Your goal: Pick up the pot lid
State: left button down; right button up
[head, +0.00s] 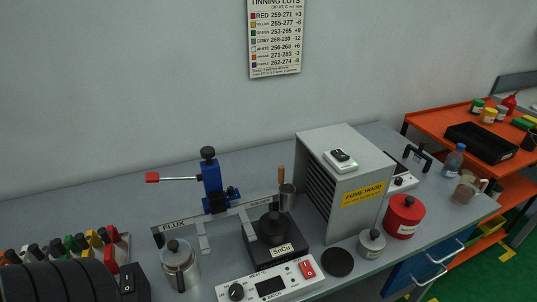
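The pot lid (273,223) looks like the dark round cover with a small knob, sitting on top of the black solder pot (262,249) labelled SnCu. The pot stands on the bench behind the white control box. A flat dark round disc (338,262) lies on the bench to the right of the control box, apart from the pot. Neither of my grippers is in view.
A control box (269,287) is in front of the pot, and a grey fume hood (345,180) is behind right. Bench (110,215) is clear at back left.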

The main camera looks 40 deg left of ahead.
aim_at(273, 223)
jog(key=k+j+u, duration=0.1)
jog(key=u, duration=0.25)
jog(key=k+j+u, duration=0.1)
jog(key=u, duration=0.25)
jog(key=i+l+u, duration=0.1)
jog(key=u, duration=0.2)
jog(key=l+u, duration=0.25)
jog(key=i+l, duration=0.05)
